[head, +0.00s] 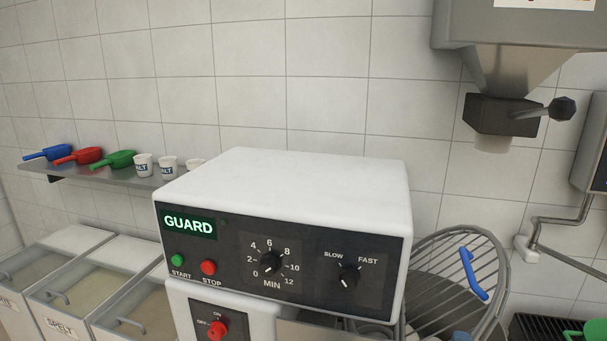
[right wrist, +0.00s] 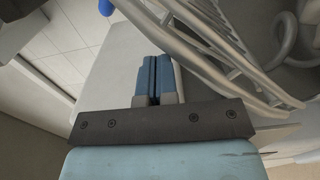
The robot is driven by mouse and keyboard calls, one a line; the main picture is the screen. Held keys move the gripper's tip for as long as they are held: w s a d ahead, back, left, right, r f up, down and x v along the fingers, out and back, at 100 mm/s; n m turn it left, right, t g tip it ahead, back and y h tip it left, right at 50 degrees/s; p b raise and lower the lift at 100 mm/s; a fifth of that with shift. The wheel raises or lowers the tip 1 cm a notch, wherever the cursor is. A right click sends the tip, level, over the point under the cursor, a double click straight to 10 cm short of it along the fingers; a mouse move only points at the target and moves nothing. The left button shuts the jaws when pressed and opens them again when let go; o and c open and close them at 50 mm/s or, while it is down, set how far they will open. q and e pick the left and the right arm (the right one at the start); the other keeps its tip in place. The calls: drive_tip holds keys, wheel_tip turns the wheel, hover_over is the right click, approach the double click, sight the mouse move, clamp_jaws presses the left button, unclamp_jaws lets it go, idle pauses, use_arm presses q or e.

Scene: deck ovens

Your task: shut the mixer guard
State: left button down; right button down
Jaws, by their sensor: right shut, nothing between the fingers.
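The mixer (head: 290,195) has a white housing and a dark control panel with a lit green GUARD sign (head: 189,223). Its wire guard (head: 440,262) stands tilted up at the right of the housing, with a blue handle (head: 474,274) on its bars. In the right wrist view the guard's grey bars (right wrist: 225,55) run close along the right side of my right gripper (right wrist: 155,62). Its blue fingers are together, with nothing between them. Whether they touch the bars I cannot tell. A curved grey mixing tool (right wrist: 290,40) shows beyond the bars. My left gripper is not in view.
A wall shelf (head: 120,175) at the left holds scoops and salt cups. Lidded bins (head: 60,280) stand below it. A metal hopper with a dark valve (head: 505,115) hangs at the upper right. A bent pipe (head: 560,222) runs along the right wall.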

drive_tip(key=shift+s+d+f, duration=0.15)
drive_tip(key=shift+s+d, duration=0.1)
drive_tip(key=shift+d, duration=0.55)
drive_tip(key=shift+s+d+f, duration=0.1)
drive_tip(key=shift+s+d, duration=0.15)
drive_tip(key=shift+d, duration=0.55)
drive_tip(key=b, duration=0.2)
approach(475, 338)
drive_tip(key=shift+v, duration=2.25)
